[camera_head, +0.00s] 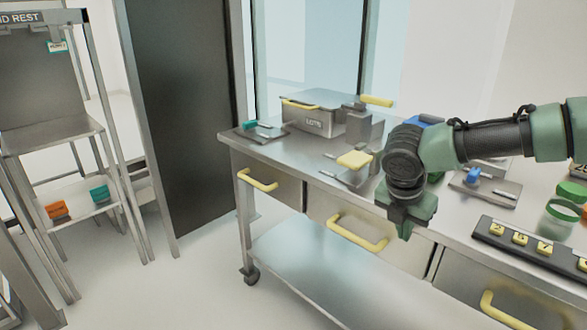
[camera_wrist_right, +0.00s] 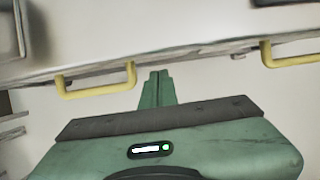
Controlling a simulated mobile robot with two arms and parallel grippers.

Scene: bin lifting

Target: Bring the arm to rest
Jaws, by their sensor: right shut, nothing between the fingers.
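My right arm comes in from the right in the head view, over the steel table. My right gripper (camera_head: 405,230) points down in front of the table's front edge, near a drawer with a yellow handle. In the right wrist view its green fingers (camera_wrist_right: 156,88) are together and hold nothing. They appear below the table edge, between two yellow drawer handles. My left gripper is in neither view.
The steel table (camera_head: 265,150) has drawers with yellow handles (camera_head: 357,234) sticking out. A metal box (camera_head: 312,115), a yellow-handled fixture (camera_head: 355,160) and a keypad strip (camera_head: 520,240) stand on it. A steel rack (camera_head: 50,135) with orange and teal blocks stands left. Floor between is clear.

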